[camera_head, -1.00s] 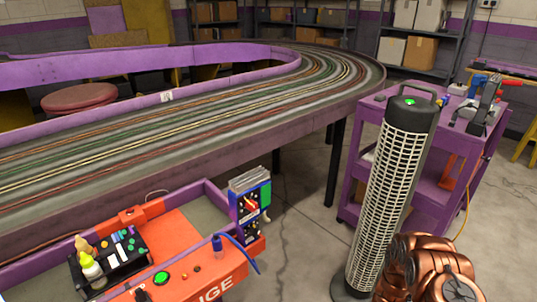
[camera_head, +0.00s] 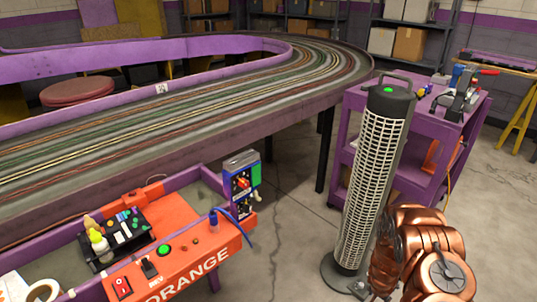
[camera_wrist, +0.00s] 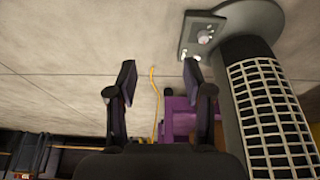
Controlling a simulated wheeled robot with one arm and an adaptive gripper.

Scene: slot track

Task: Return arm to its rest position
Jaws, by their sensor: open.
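My gripper (camera_wrist: 158,75) shows in the wrist view with its two dark fingers spread apart and nothing between them. In the head view the copper-coloured links of my arm show at the bottom right, and the gripper itself is not visible there. A tower fan (camera_head: 374,180) with a pale grille and black top stands on the floor just left of my arm. In the wrist view the fan (camera_wrist: 270,110) is close to the right of my gripper's fingers, apart from them. Its round base (camera_wrist: 255,18) is at the top right.
A purple cart (camera_head: 420,170) with tools stands behind the fan. The slot track (camera_head: 240,95) curves across the left and back. An orange control station (camera_head: 185,255) is at the lower left. Grey floor (camera_head: 290,235) is open between station and fan. A yellow cable (camera_wrist: 154,95) crosses the floor.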

